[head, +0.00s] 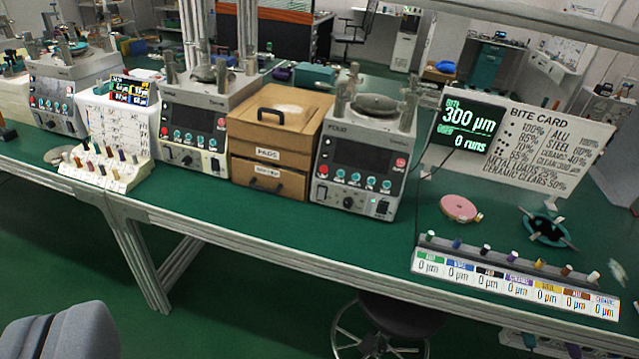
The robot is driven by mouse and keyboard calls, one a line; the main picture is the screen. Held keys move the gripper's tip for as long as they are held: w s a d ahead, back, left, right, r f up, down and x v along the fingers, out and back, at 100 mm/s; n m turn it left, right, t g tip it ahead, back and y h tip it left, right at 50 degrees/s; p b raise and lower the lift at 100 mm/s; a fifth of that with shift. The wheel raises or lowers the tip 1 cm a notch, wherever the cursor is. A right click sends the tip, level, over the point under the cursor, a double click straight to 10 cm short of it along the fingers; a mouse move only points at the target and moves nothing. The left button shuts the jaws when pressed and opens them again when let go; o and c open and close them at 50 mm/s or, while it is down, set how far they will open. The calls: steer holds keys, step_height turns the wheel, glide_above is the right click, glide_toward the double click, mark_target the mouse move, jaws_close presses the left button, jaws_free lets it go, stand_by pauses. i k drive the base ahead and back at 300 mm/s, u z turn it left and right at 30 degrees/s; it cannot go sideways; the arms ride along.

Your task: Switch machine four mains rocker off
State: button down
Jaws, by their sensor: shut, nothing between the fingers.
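Machine four (362,155), a light grey box with a dark display, stands on the green bench right of the middle. Its top-left label seems to read FOUR. Its front has a red button, several teal buttons and a dark knob. A small dark switch (322,193) at the lower left of its front looks like the mains rocker; its on or off position is too small to tell. My gripper (48,320) shows as grey rounded fingers at the bottom left corner. It is shut and empty, in front of the bench and far from machine four.
A wooden drawer box (280,118) stands left of machine four, and similar machines (193,125) stand farther left. A dark display (466,124), a bite card (550,145), a pink disc (459,208) and a labelled rack (515,283) are on the right. A stool (400,318) is under the bench.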

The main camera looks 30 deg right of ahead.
mark_target(382, 208)
steer(key=z, duration=0.2)
steer(key=i, duration=1.3)
steer(key=z, duration=0.65)
